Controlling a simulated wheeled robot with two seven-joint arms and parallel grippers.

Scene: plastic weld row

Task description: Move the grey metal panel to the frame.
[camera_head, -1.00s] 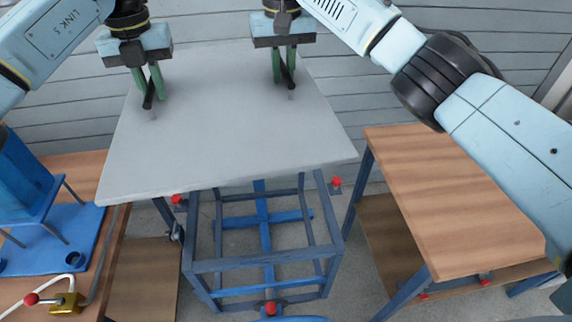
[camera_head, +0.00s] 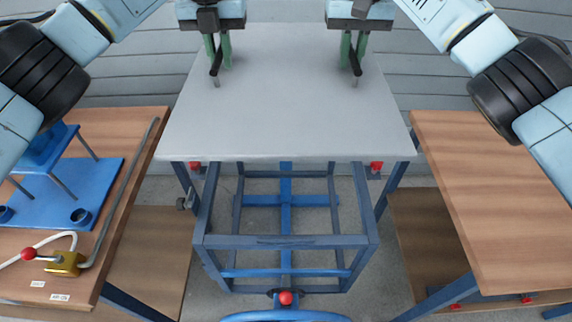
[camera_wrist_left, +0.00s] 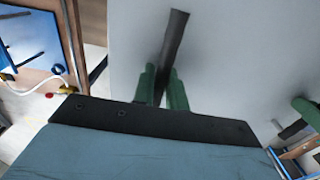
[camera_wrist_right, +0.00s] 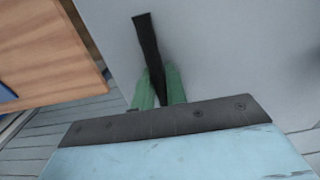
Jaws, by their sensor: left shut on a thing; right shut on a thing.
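The grey metal panel (camera_head: 285,115) is held up by both my grippers and lies nearly level in the head view, its near edge above the back of the blue frame (camera_head: 285,241). My left gripper (camera_head: 217,62) is shut on a dark handle on the panel's left part. My right gripper (camera_head: 353,62) is shut on a matching dark handle on the right part. The wrist views show the left handle (camera_wrist_left: 173,45) and the right handle (camera_wrist_right: 148,45) between green fingers. The panel hides the far part of the frame; I cannot tell whether they touch.
A wooden table (camera_head: 135,135) with a blue fixture (camera_head: 75,195) and a brass valve (camera_head: 66,264) stands at left. Another wooden table (camera_head: 490,200) stands at right. Red knobs (camera_head: 376,167) sit near the panel's edge, and one (camera_head: 286,298) is at the front.

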